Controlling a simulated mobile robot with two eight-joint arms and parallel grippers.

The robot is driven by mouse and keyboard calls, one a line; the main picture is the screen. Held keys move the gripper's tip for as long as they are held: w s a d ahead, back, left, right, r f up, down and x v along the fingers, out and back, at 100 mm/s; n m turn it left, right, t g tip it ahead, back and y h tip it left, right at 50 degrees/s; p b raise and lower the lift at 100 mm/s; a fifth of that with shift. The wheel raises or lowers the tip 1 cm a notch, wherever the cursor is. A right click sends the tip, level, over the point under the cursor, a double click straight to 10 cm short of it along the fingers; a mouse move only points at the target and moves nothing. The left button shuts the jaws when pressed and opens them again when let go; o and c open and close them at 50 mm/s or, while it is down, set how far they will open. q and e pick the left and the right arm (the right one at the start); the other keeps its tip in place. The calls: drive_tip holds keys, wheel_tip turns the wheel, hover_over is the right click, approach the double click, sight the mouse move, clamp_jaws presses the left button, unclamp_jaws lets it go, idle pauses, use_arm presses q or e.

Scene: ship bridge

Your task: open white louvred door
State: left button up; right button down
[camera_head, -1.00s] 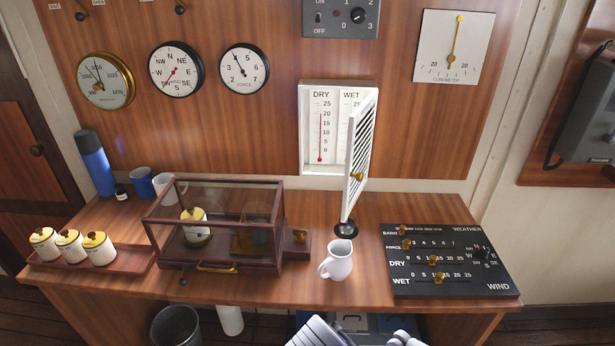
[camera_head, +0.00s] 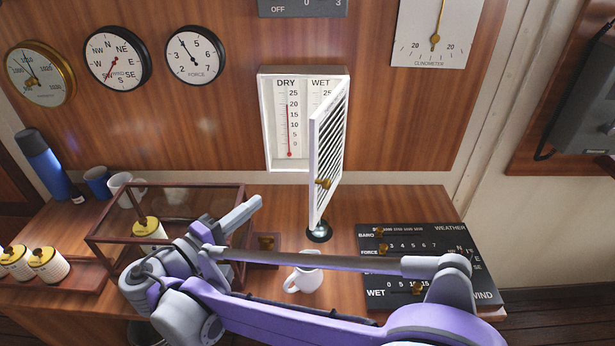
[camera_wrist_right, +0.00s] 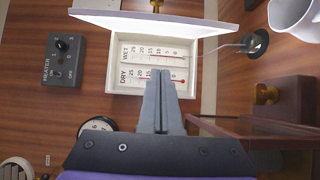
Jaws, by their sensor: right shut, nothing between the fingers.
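The white louvred door (camera_head: 328,150) stands swung out from the right side of the white thermometer box (camera_head: 266,125), whose DRY and WET scales show. A brass knob (camera_head: 323,183) sits low on the door. In the right wrist view the door (camera_wrist_right: 155,22) shows nearly edge-on above the box (camera_wrist_right: 110,80). My right gripper (camera_head: 257,202) is shut and empty, left of and below the box in the head view. Its shut fingertips (camera_wrist_right: 160,73) overlap the box opening in the right wrist view; the gap to it cannot be told. My left gripper is not in view.
A glass case (camera_head: 165,187) stands on the desk behind my right wrist. A white jug (camera_head: 303,280) and a black slider board (camera_head: 440,240) are partly hidden by my right arm. A small round black base (camera_head: 319,232) stands below the door.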

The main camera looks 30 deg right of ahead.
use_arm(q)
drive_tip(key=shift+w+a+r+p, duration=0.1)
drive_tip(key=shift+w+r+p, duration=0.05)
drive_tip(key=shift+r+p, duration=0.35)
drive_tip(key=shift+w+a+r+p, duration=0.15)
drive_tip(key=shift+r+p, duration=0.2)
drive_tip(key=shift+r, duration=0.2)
use_arm(e)
drive_tip(key=d, duration=1.1)
drive_tip(key=shift+w, duration=0.25)
drive_tip(key=shift+r, duration=0.1)
